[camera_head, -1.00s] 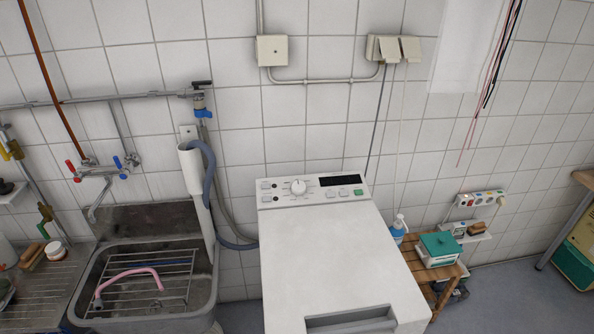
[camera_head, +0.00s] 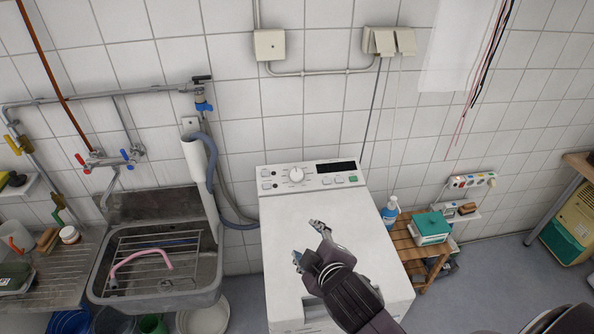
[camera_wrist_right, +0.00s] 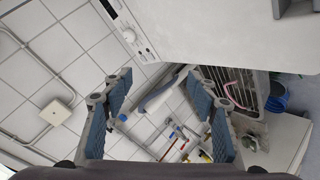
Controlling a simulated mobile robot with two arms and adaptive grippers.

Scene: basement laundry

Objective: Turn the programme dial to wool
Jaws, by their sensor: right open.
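The white top-loading washing machine (camera_head: 285,235) stands against the tiled wall. Its raised control panel at the back carries the round white programme dial (camera_head: 296,175), with a dark display (camera_head: 335,167) to its right. The dial also shows in the right wrist view (camera_wrist_right: 129,36), near the top edge and tilted. The printing around the dial is too small to read. My right gripper (camera_head: 308,240) is open and empty above the machine's lid, in front of the dial and apart from it. In the right wrist view its two blue-padded fingers (camera_wrist_right: 160,112) are spread wide. My left gripper is not in view.
A metal sink (camera_head: 155,285) with a rack and a pink hose stands to the left. A grey drain hose (camera_head: 222,205) runs beside the machine. A wooden stool (camera_head: 415,250) with a bottle and a teal-lidded box is on the right.

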